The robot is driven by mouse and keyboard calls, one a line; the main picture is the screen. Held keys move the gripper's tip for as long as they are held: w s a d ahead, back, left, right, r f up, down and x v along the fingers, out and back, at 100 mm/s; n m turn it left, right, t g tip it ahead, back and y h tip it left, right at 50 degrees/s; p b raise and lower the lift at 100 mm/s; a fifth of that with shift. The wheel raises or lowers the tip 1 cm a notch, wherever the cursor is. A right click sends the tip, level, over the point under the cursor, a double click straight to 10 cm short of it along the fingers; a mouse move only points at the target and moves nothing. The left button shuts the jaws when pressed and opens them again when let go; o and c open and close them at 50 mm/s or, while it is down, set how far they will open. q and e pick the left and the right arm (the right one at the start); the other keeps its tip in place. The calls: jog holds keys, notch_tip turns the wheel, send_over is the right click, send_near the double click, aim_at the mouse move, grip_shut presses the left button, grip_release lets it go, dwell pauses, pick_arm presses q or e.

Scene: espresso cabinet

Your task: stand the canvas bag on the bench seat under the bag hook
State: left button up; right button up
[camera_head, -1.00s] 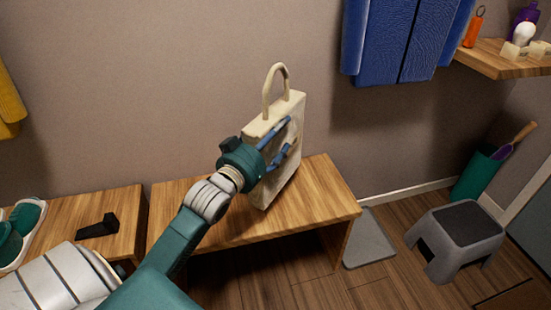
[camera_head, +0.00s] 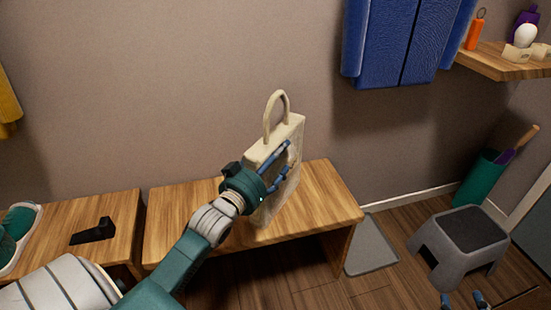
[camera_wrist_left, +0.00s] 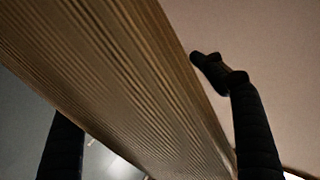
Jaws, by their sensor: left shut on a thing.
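The cream canvas bag (camera_head: 288,128) is upright with its loop handle on top, above the middle of the wooden bench seat (camera_head: 325,200). My left gripper (camera_head: 284,162) is shut on the bag, its blue fingers lying along the bag's broad side. The bag's bottom is at or very close to the seat; the arm partly hides it, so contact is unclear. In the left wrist view the bag's ribbed surface (camera_wrist_left: 120,80) runs between the two dark fingers. The fingertips of my right gripper (camera_head: 463,302) show at the bottom edge, apart and empty. I cannot make out the bag hook.
A second bench (camera_head: 118,220) at left holds a black object (camera_head: 93,231) and green-white shoes (camera_head: 18,235). Blue hanging cloth (camera_head: 405,40) is on the wall. A grey step stool (camera_head: 460,240), grey mat (camera_head: 370,248) and green bin (camera_head: 478,178) stand at right. The seat's right end is clear.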

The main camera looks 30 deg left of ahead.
dwell(0.3)
pick_arm(q)
jog(key=o, duration=2.1)
jog(key=shift+f, duration=0.1)
jog(key=shift+c, duration=0.2)
pick_arm(e)
jog(key=shift+r, duration=0.1)
pick_arm(q)
jog(key=s+p, duration=0.2)
jog(key=s, duration=1)
jog(key=shift+d, duration=0.45)
pick_arm(e)
jog(key=s+d+f+g+h, duration=0.1)
jog(key=s+d+f+g, duration=0.2)
jog(key=s+f+g, duration=0.2)
jog(key=s+f, duration=0.3)
jog(key=f, duration=0.1)
jog(key=shift+s+d+f+g+h, duration=0.2)
jog(key=shift+f+g+h, duration=0.15)
jog(key=shift+g+h, duration=0.05)
